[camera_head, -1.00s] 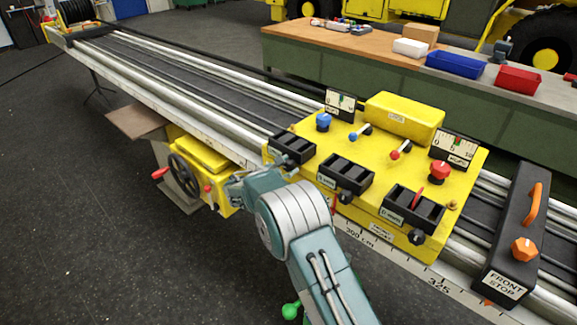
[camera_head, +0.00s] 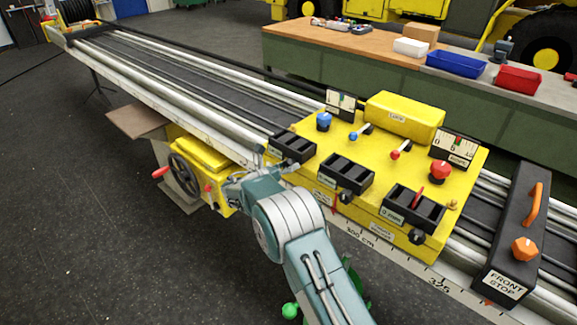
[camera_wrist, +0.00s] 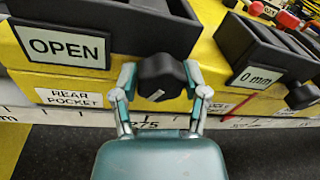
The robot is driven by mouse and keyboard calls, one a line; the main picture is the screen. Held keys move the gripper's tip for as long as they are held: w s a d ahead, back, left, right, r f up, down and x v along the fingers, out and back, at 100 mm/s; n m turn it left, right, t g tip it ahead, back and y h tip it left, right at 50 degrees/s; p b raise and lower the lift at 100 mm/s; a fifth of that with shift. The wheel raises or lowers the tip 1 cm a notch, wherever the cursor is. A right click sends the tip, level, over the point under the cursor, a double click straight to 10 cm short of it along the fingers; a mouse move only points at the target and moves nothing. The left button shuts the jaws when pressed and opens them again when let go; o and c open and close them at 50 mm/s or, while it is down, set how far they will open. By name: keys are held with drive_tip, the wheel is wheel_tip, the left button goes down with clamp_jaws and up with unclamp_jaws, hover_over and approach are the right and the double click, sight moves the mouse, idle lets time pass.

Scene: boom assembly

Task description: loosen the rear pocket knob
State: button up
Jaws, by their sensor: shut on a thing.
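The rear pocket is the leftmost black box (camera_head: 292,146) on the yellow carriage (camera_head: 330,170) in the head view. In the wrist view its front bears an OPEN plate (camera_wrist: 62,46), with a REAR POCKET label (camera_wrist: 68,97) below. The black rear pocket knob (camera_wrist: 158,70) sticks out at the box's right front, with a light mark on its face. My gripper (camera_wrist: 161,84) is shut on this knob, one finger on each side. In the head view my gripper (camera_head: 272,167) is at the rear pocket's front and hides the knob.
The middle pocket (camera_head: 346,172) with its knob (camera_head: 346,196) and the front pocket (camera_head: 413,208) lie to the right. A handwheel (camera_head: 184,174) is left of my arm. The front stop (camera_head: 515,235) sits on the rails at right. Open floor lies at lower left.

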drive_tip(key=shift+s+f+n, duration=0.15)
drive_tip(key=shift+f+n, duration=0.25)
drive_tip(key=o, duration=1)
drive_tip(key=shift+o, duration=0.7)
drive_tip(key=shift+a, duration=0.1)
drive_tip(key=shift+r, duration=0.15)
drive_tip(key=shift+r, duration=0.1)
drive_tip(key=v, duration=1.2)
